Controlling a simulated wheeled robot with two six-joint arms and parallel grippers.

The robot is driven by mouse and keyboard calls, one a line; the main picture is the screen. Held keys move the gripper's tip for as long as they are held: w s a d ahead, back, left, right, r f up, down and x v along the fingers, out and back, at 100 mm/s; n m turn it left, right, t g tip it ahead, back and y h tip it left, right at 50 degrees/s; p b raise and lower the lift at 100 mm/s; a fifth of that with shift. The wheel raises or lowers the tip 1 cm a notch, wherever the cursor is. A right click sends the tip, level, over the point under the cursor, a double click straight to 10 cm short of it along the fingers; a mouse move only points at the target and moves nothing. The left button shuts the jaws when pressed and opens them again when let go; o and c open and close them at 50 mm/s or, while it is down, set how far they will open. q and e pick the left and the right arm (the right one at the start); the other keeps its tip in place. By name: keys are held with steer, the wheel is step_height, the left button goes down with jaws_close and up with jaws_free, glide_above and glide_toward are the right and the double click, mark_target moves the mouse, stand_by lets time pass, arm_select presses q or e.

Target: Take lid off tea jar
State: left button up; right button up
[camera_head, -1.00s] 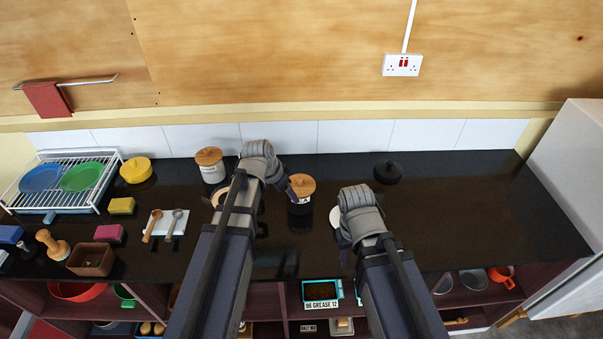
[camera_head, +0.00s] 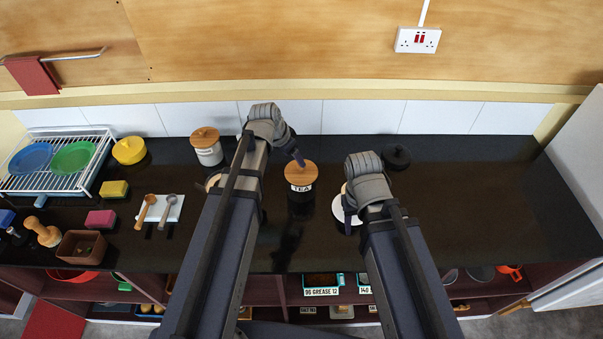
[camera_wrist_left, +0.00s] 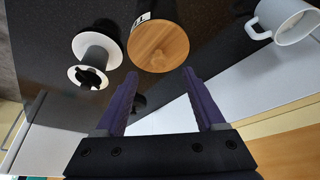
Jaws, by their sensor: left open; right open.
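The tea jar (camera_head: 301,190) is dark with a white TEA label and stands upright on the black counter. Its round wooden lid (camera_head: 301,172) is on it. The lid also shows in the left wrist view (camera_wrist_left: 158,47), just beyond the fingertips. My left gripper (camera_wrist_left: 160,84) is open and empty, with the lid ahead of the gap between its purple fingers. In the head view a purple finger shows at the lid's back edge; I cannot tell whether it touches. My right gripper (camera_head: 349,200) is right of the jar; its fingers are mostly hidden by its wrist.
A white jar with a wooden lid (camera_head: 206,148) stands back left. A white mug (camera_wrist_left: 285,20) and a white-and-black object (camera_wrist_left: 92,60) flank the tea jar. A black lidded pot (camera_head: 396,157) stands back right. The counter at right is clear.

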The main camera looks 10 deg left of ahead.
mark_target(301, 170)
arm_select(q)
steer(key=shift+b+x, duration=2.5)
steer(key=shift+x, duration=0.7)
steer(key=shift+d+r, duration=0.2)
jaws_close()
